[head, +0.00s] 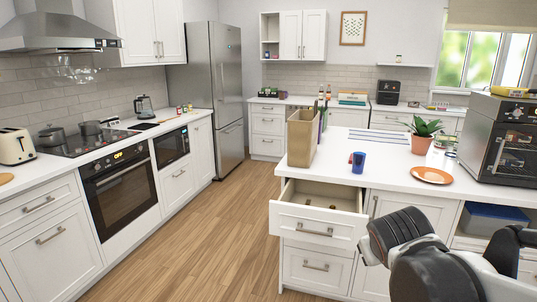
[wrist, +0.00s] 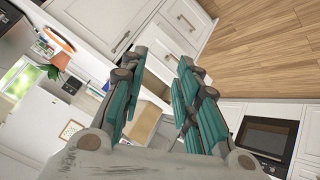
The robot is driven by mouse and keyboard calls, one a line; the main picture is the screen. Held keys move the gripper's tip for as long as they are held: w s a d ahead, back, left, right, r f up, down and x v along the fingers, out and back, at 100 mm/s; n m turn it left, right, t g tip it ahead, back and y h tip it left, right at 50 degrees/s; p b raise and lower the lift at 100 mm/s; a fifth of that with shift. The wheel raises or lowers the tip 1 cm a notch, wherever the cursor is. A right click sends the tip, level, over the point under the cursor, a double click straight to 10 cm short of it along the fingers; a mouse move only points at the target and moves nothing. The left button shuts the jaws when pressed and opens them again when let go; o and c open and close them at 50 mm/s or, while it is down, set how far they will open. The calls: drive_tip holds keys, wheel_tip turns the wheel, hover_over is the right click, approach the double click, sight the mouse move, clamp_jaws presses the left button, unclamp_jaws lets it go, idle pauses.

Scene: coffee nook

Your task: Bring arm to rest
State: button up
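My gripper (wrist: 160,66) shows in the wrist view with its two teal-padded fingers apart. The space between them is empty, with white cabinet fronts behind. My arm (head: 440,260) shows at the lower right of the head view, in front of the island cabinets. I cannot make out the fingers in the head view. An upper drawer (head: 315,227) of the island is pulled open, left of my arm. A few small items lie inside it, too small to name.
The island counter (head: 388,183) holds a tan bin (head: 302,138), a blue cup (head: 358,162), an orange plate (head: 431,175), a potted plant (head: 421,137) and a dark oven (head: 499,140). The wooden floor (head: 218,230) between island and left cabinets is clear.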

drive_tip(key=s+a+f+m+y, duration=0.1)
drive_tip(key=s+a, duration=0.1)
drive_tip(key=s, duration=0.5)
drive_tip(key=s+a+f+m+g+y, duration=0.1)
drive_tip(key=s+a+f+y, duration=0.1)
drive_tip(key=s, duration=0.6)
drive_tip(key=shift+a+f+g, duration=0.15)
drive_tip(key=shift+g, duration=0.15)
